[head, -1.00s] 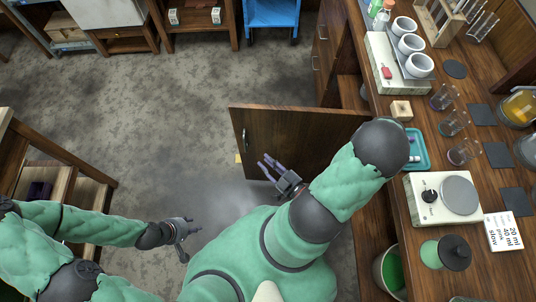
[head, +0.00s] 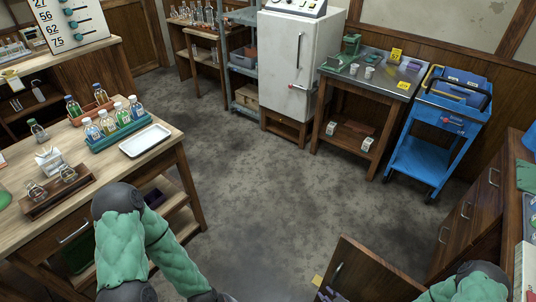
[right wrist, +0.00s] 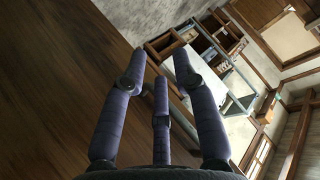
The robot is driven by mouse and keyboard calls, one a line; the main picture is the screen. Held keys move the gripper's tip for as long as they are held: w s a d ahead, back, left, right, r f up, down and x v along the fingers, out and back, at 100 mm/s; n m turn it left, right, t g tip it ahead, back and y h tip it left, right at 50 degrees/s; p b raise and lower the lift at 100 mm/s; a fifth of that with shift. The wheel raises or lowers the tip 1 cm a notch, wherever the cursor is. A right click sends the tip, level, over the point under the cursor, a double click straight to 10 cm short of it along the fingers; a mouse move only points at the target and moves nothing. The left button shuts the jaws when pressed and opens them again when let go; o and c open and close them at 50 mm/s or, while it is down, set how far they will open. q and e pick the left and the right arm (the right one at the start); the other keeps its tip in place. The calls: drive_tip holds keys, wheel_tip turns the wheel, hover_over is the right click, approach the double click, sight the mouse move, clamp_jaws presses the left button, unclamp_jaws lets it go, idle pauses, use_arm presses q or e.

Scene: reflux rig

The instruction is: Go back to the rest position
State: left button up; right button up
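My right gripper (head: 332,294) shows only as a bit of purple finger at the bottom edge of the head view, beside an open brown cabinet door (head: 370,275). In the right wrist view my right gripper (right wrist: 160,68) has its three purple fingers spread apart with nothing between them. A dark wooden surface lies close on its left. My left arm (head: 170,255) reaches down past the wooden table on the left of the head view. Its hand is cut off by the bottom edge.
The wooden table (head: 165,158) at left holds bottle racks and a white tray (head: 145,141). A white fridge (head: 292,62), a metal-topped table (head: 375,73) and a blue cart (head: 425,158) stand at the back. Drawers (head: 465,210) line the right. The grey floor between is clear.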

drive_tip(key=s+a+r+m+g+p, duration=0.1)
drive_tip(key=s+a+r+g, duration=0.1)
drive_tip(key=a+g, duration=0.3)
drive_tip(key=s+a+r+m+g+p, duration=0.1)
drive_tip(key=s+a+g, duration=0.3)
drive_tip(key=a, duration=0.2)
drive_tip(key=shift+s+a+r+m+g, duration=0.2)
drive_tip(key=shift+a+r+m+g, duration=0.15)
drive_tip(key=shift+m+g, duration=0.05)
